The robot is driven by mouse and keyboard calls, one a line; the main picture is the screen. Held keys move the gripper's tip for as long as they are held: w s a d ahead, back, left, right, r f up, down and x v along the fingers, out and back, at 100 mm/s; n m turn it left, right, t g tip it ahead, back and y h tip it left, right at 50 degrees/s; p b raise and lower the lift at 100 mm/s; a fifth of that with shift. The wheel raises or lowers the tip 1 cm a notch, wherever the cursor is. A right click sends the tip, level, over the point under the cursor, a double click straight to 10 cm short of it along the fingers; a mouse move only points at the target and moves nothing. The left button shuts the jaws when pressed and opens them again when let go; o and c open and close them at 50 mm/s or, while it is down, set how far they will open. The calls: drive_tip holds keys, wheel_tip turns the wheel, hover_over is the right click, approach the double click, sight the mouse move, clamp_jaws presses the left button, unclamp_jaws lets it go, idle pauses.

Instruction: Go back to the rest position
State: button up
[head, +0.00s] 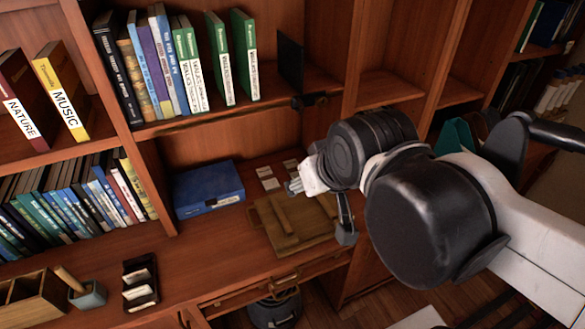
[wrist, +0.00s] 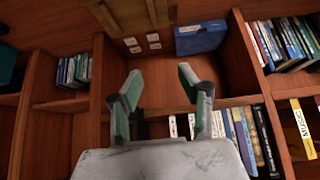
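My gripper (head: 320,207) hangs over the desk below the upper bookshelf in the head view, at the end of my arm. In the wrist view my gripper (wrist: 158,78) shows two fingers standing apart, with nothing held between them. My arm hides part of the desk and shelves at the right of the head view.
A brown wooden object (head: 290,222) lies under my gripper, beside a blue box (head: 208,188) and several small cards. Green books (head: 244,58) and a dark bookend (head: 290,62) stand on the shelf above. A cup (head: 88,295) stands at the front left.

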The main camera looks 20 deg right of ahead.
drive_tip(key=shift+s+f, duration=0.5)
drive_tip(key=shift+s, duration=0.15)
wheel_tip(320, 180, down, 10)
drive_tip(key=b, duration=0.9)
drive_tip(key=shift+r, duration=0.25)
drive_tip(key=shift+r, duration=0.1)
